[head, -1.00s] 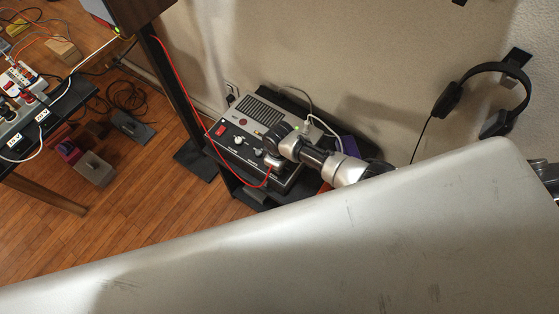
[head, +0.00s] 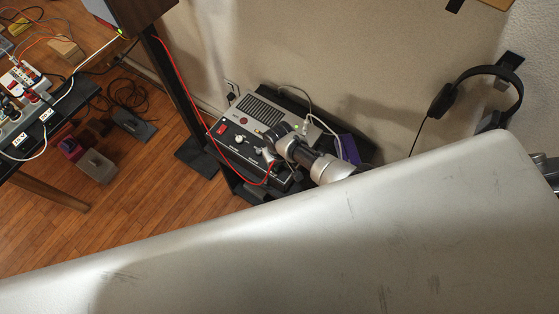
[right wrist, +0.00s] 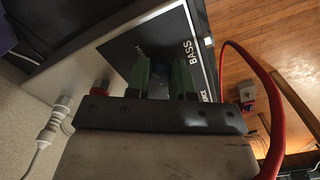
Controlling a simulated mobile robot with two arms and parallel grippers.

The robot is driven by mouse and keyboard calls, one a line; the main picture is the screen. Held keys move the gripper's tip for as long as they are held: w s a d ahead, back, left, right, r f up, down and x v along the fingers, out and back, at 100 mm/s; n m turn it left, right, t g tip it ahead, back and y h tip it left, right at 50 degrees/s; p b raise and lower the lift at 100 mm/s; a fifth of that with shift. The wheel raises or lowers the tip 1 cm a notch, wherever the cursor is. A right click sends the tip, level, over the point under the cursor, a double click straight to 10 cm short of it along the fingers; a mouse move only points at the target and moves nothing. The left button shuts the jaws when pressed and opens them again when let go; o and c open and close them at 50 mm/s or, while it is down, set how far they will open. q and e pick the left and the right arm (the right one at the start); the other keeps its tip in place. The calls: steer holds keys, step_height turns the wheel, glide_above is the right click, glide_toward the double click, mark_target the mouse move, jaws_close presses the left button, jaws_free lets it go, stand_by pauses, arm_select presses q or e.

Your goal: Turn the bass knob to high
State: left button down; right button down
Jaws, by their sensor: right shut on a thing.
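The grey and black amplifier box (head: 262,113) sits on a dark stand by the wall, with a speaker grille, a red switch (head: 221,129) and pale knobs on its dark front panel. My right gripper (head: 268,155) is at the right part of this panel. In the right wrist view, its two dark green fingers (right wrist: 163,82) are shut on the bass knob beside the printed word BASS. The knob is mostly hidden between the fingers, and its pointer cannot be read. My left gripper is not in view.
A red cable (head: 205,122) runs down to the panel and passes close to my right gripper; it also shows in the right wrist view (right wrist: 283,95). White cables (head: 309,105) lie behind the box. Headphones (head: 480,90) hang on the wall. A table with power strips (head: 22,120) stands at left.

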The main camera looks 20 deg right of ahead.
stand_by(0.4)
steer(key=c, duration=1)
jaws_free()
steer(key=shift+r, duration=0.15)
steer(key=shift+r, duration=0.35)
step_height(320, 180, up, 10)
steer(key=shift+f+p, duration=0.1)
steer(key=shift+p, duration=1)
steer(key=shift+a, duration=0.1)
